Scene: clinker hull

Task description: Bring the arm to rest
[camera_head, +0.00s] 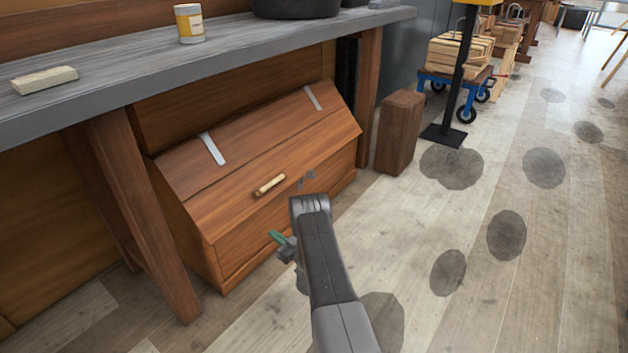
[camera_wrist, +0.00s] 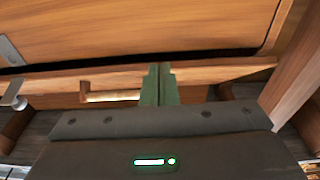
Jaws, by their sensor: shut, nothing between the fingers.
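My arm reaches forward from the bottom of the head view, over the floor in front of a wooden chest (camera_head: 225,222). My gripper (camera_head: 274,236) shows there as a small green tip beside the arm's end, in front of the chest's lower front. In the wrist view my gripper (camera_wrist: 159,70) has its two green fingers together, with nothing between them. The chest's light wooden handle (camera_head: 270,185) is apart from the fingers in the head view. It also shows in the wrist view (camera_wrist: 110,97), left of the fingers. The chest's sloped lid looks closed.
A grey-topped bench (camera_head: 230,45) stands over the chest, with a tin (camera_head: 189,23) and a pale block (camera_head: 44,80) on it. Its leg (camera_head: 150,220) is left of my gripper. A brown block (camera_head: 399,132) and black post (camera_head: 460,80) stand beyond. Floor to the right is clear.

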